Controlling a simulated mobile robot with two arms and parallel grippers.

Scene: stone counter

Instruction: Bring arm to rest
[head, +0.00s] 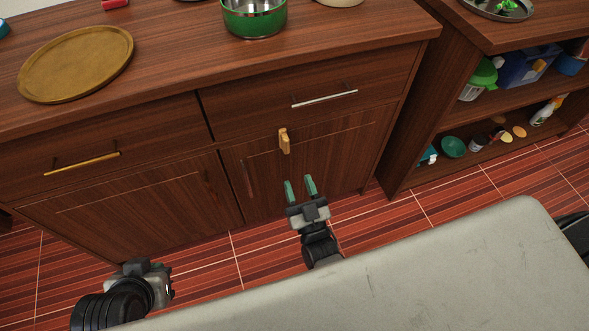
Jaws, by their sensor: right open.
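My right gripper (301,188) is open and empty, with its two green-tipped fingers apart. It is in front of the lower cabinet door (315,160), above the red tiled floor. It points toward the cabinet, and nothing is between its fingers. My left gripper (146,268) is low at the left, in front of the cabinet base. Its fingers are hidden or too small to make out.
A round wooden tray (75,65) and a green pot (254,18) stand on the wooden counter. A small tan wooden piece (284,141) shows in front of the cabinet, beyond my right gripper. An open shelf (470,170) at the right holds several items.

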